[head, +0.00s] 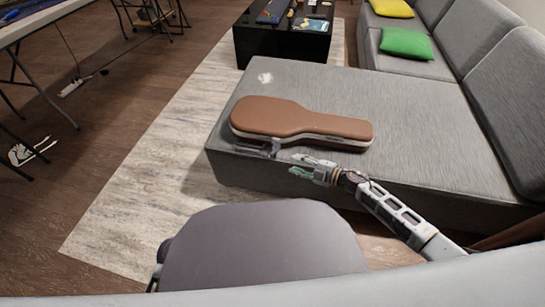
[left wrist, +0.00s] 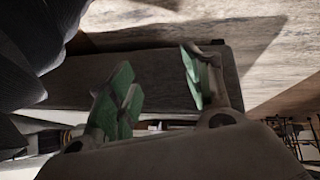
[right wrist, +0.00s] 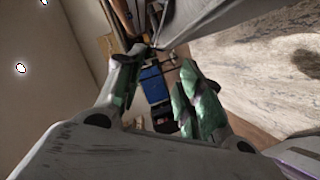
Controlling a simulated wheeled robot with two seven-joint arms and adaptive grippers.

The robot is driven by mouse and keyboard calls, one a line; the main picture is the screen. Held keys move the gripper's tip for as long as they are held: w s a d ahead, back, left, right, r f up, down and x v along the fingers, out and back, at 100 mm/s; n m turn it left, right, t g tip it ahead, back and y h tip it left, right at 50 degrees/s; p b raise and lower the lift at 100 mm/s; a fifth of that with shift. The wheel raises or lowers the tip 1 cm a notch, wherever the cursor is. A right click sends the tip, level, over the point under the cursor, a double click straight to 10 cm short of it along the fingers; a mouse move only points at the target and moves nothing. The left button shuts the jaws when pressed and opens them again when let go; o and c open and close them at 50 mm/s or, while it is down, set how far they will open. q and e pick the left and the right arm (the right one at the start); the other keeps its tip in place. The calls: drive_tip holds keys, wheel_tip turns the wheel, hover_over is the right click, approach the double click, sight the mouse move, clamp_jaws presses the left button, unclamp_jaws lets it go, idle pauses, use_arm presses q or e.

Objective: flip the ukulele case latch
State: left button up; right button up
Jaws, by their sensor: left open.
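The brown ukulele case (head: 290,116) lies flat and shut on the grey chaise, its wide end to the left. A pale seam runs along its near side. A small grey fitting (head: 268,148) sticks out at the near edge; I cannot tell if it is the latch or a handle. My right gripper (head: 296,165) is open and empty, just right of and nearer than this fitting, apart from the case. Its green-padded fingers also show spread in the right wrist view (right wrist: 157,95). My left gripper (left wrist: 160,88) is open and empty in the left wrist view; the head view does not show it.
The grey chaise (head: 420,120) has bare cushion right of the case. A black low table (head: 280,45) with small items stands behind it. Green (head: 406,43) and yellow (head: 392,8) pillows lie on the sofa. A pale rug (head: 130,190) covers the floor to the left.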

sight(272, 156)
drive_tip(key=b+x, duration=0.3)
drive_tip(key=x, duration=0.7)
drive_tip(key=shift+s, duration=0.1)
use_arm(q)
drive_tip(key=shift+t+h, duration=0.4)
drive_tip(key=shift+w+d+f+b, duration=0.1)
drive_tip(key=shift+d+f+b, duration=0.05)
drive_tip(key=shift+f, duration=0.8)
drive_tip(key=shift+d+f+b, duration=0.15)
drive_tip(key=shift+f+b, duration=0.05)
drive_tip(key=shift+f, duration=0.7)
drive_tip(key=shift+w+d+f+b, duration=0.1)
drive_tip(key=shift+d+f+b, duration=0.05)
drive_tip(key=shift+f, duration=0.8)
use_arm(e)
drive_tip(key=shift+x, duration=1.1)
drive_tip(key=shift+r, duration=0.15)
drive_tip(key=c, duration=0.7)
use_arm(q)
drive_tip(key=shift+s, duration=0.1)
use_arm(e)
clamp_jaws()
